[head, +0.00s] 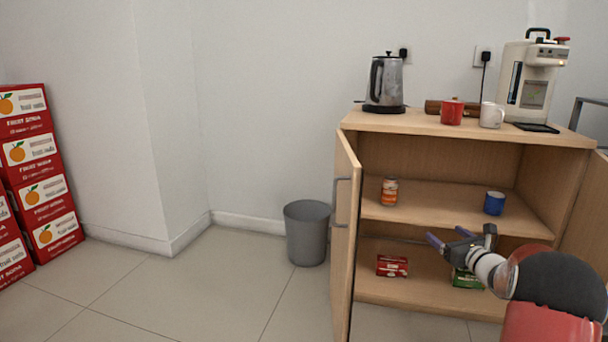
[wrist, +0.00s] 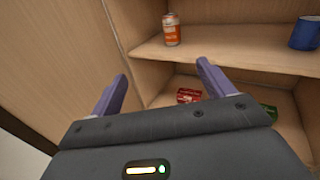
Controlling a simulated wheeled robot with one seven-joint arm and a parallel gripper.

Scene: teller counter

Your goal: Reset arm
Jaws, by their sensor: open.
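My gripper (head: 450,242) is open and empty, in front of the open cabinet (head: 440,218) at about the height between its two shelf levels. In the wrist view its two purple fingers (wrist: 160,85) stand well apart with nothing between them. My arm comes in from the lower right of the head view. A red box (head: 392,266) and a green box (head: 466,278) lie on the cabinet floor. My gripper and arm partly cover the green box.
The left cabinet door (head: 345,235) stands open toward me, left of my gripper. A kettle (head: 385,85), red mug (head: 452,111), white mug (head: 492,115) and coffee machine (head: 532,80) stand on top. A grey bin (head: 307,232) is beside it.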

